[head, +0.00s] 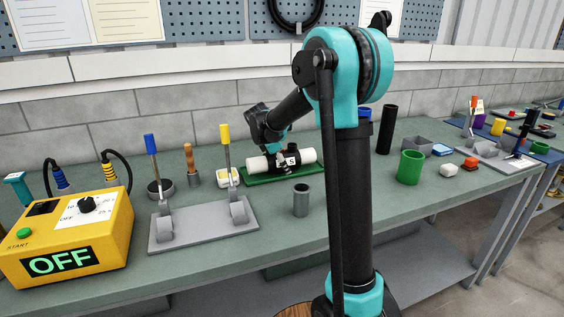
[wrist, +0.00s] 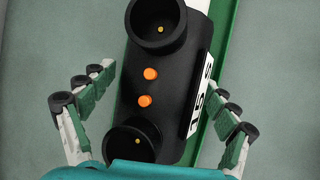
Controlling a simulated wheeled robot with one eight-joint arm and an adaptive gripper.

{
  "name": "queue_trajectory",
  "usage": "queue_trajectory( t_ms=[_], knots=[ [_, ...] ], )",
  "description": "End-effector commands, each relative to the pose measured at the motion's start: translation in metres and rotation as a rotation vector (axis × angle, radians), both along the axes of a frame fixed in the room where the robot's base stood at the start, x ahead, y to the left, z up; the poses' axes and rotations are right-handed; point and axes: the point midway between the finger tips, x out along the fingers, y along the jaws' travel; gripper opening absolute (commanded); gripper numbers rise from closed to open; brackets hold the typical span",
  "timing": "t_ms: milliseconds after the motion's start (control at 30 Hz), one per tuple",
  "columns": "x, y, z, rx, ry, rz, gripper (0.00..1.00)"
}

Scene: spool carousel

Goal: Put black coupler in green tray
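The black coupler (wrist: 165,75) has two round sockets, two orange dots and a white label reading "15 S". In the head view, the coupler (head: 276,163) lies with white tube-like parts (head: 309,156) showing at both ends. It is on or just above the green tray (head: 262,178); the tray's green edge (wrist: 222,75) runs along its right side in the wrist view. My gripper (wrist: 163,90) is over the coupler, with fingers spread on either side. Small gaps show between fingertips and coupler. In the head view my gripper (head: 284,168) partly hides the coupler.
A yellow control box (head: 68,238) reading "OFF" and a grey base with two levers (head: 203,226) stand left. A grey cup (head: 301,200) is in front of the tray. A green cup (head: 410,168), grey bin and small blocks stand right.

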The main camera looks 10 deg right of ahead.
Motion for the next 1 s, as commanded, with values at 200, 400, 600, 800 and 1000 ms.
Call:
queue_trajectory(
  t_ms=[200,400,600,800,1000],
  knots=[
    [0.0,0.0,0.0,0.0,0.0,0.0,0.9],
    [-0.002,0.003,0.008,0.0,-0.001,0.001,0.9],
    [-0.015,0.015,0.037,0.0,0.0,0.002,0.9],
    [-0.029,0.03,0.072,0.0,0.001,0.002,0.9],
    [-0.039,0.04,0.096,0.001,0.0,0.002,0.9]
  ],
)
